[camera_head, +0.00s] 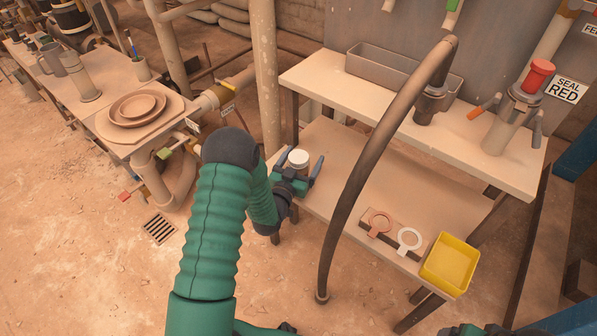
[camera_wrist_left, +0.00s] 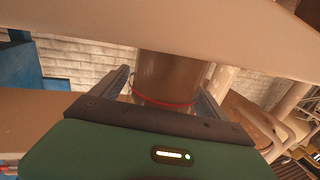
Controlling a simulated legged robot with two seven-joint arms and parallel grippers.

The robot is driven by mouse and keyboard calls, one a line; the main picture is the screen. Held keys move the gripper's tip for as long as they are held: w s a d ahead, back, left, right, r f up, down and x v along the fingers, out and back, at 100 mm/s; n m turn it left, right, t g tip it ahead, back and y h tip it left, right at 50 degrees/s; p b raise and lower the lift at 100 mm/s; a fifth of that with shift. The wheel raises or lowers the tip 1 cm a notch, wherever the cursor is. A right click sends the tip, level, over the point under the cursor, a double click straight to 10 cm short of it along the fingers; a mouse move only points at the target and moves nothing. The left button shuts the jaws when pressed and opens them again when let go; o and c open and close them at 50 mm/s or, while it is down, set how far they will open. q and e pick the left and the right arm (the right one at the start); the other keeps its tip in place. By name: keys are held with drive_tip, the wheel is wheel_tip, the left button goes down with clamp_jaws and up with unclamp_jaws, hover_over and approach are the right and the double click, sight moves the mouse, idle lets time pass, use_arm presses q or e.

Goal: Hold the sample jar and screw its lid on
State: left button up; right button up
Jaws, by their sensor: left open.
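The sample jar (camera_head: 298,156) stands on the lower shelf near its left end, with a round white top. I cannot tell whether that top is a seated lid. My left gripper (camera_head: 303,180) is at the jar, open, with one finger on each side. In the left wrist view the jar's brownish body (camera_wrist_left: 168,78) stands between the two fingers (camera_wrist_left: 165,90), with a thin red band low on it. Whether the fingers touch the jar cannot be told. No separate lid is clearly visible. My right gripper is not clearly in view.
The lower shelf (camera_head: 345,165) is mostly bare around the jar. A thick hose (camera_head: 365,165) arcs in front of it. The upper shelf (camera_head: 395,110) overhangs behind.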

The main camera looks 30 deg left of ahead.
sight(301, 152)
use_arm(q)
drive_tip(key=shift+c, duration=0.4)
drive_tip(key=c, duration=1.5)
drive_tip(key=shift+r, duration=0.1)
drive_tip(key=shift+r+p, duration=0.35)
drive_tip(key=r+p, duration=0.2)
drive_tip(key=r, duration=0.1)
drive_tip(key=shift+s, duration=0.3)
drive_tip(key=s+p, duration=0.1)
drive_tip(key=s, duration=0.4)
drive_tip(key=s+p, duration=0.1)
drive_tip(key=s, duration=0.4)
drive_tip(key=s+r+p, duration=0.1)
drive_tip(key=s, duration=0.4)
drive_tip(key=shift+s+a, duration=0.2)
drive_tip(key=shift+s, duration=0.05)
